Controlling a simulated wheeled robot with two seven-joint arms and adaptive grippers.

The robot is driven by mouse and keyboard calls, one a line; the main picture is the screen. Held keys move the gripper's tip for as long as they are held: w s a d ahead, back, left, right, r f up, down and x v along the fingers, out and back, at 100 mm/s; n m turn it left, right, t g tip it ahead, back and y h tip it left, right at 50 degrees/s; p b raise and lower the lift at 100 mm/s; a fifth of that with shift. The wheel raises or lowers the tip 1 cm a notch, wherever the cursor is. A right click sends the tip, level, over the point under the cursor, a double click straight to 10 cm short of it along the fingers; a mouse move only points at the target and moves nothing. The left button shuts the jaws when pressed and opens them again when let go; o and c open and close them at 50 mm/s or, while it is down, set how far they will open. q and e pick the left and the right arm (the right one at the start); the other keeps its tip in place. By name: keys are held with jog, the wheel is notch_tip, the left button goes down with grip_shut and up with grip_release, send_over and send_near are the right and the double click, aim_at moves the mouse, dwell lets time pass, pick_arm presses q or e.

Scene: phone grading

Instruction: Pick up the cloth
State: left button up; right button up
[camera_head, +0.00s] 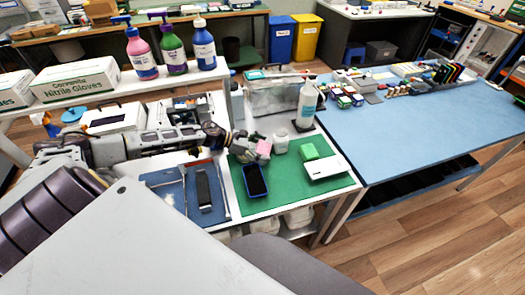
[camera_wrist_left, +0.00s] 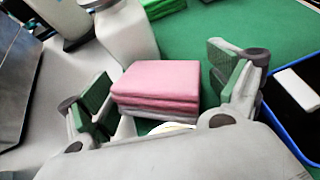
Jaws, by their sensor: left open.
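A folded pink cloth stack (camera_head: 264,147) lies on the green mat (camera_head: 290,190). In the left wrist view the pink stack (camera_wrist_left: 157,80) shows pink layers over a pale lower layer. My left gripper (camera_head: 252,149) is open at the stack. In the left wrist view its green-padded fingers (camera_wrist_left: 165,90) stand on either side of the stack, with visible gaps. The near lower edge of the stack is partly hidden by the gripper body. My right gripper is not in view.
A phone in a blue tray (camera_head: 255,181) lies close in front of the gripper. A white jar (camera_head: 281,144), a green block-like stack (camera_head: 309,151) and a white box (camera_head: 328,167) stand to the right. A clear bottle (camera_head: 306,105) stands behind. The mat's front right is clear.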

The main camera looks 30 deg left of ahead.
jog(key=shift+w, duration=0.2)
pick_arm(q)
jog(key=c, duration=0.6)
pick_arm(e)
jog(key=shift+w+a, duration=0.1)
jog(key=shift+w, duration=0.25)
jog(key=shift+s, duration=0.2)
